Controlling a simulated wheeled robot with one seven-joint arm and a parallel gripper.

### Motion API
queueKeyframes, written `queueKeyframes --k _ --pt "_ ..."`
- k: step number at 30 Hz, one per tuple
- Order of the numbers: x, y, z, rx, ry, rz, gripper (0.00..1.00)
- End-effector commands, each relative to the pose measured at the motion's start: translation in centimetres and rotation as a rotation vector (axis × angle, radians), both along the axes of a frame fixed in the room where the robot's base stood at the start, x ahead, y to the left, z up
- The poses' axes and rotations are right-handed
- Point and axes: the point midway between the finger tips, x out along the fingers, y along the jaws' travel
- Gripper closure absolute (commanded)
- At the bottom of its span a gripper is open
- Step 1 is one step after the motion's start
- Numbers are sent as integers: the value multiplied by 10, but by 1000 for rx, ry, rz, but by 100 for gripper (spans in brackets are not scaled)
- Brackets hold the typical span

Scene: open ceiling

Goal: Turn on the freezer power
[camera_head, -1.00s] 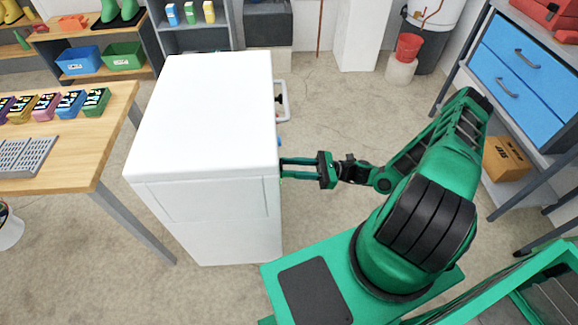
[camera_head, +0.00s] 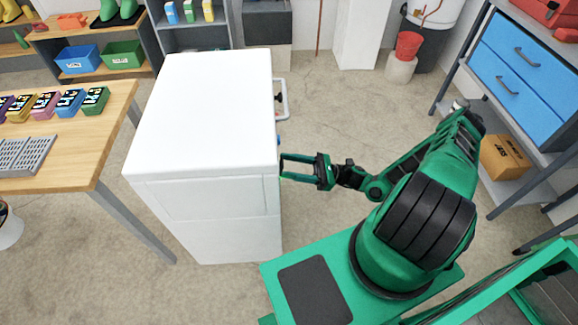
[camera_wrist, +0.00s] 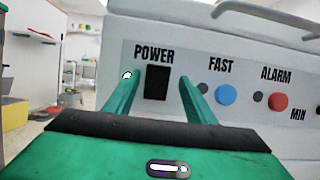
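The white freezer (camera_head: 200,120) stands left of my arm, its control panel on the side facing my gripper. In the wrist view the freezer panel (camera_wrist: 229,70) carries a black POWER switch (camera_wrist: 156,82), a blue FAST button (camera_wrist: 225,95) and a red ALARM button (camera_wrist: 278,101). A small bright white-green spot (camera_wrist: 127,75) shows left of the switch; I cannot tell whether it is a lit lamp. My gripper (camera_wrist: 160,76) is open and empty, its fingers on either side of the switch in view. In the head view my gripper (camera_head: 282,167) is close to the panel; contact is unclear.
A freezer handle (camera_head: 282,98) sticks out behind the gripper. A wooden table (camera_head: 110,125) stands left of the freezer. A shelf with blue drawers (camera_head: 515,72) is at the right.

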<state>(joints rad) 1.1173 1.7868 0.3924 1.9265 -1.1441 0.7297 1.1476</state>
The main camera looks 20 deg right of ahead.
Motion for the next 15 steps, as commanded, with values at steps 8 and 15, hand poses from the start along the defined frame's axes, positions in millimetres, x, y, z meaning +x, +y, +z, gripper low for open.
queueKeyframes --k 8,15 --pt "-3 -5 -3 0 1 2 50" --pt "-13 -40 -17 0 1 -2 50"
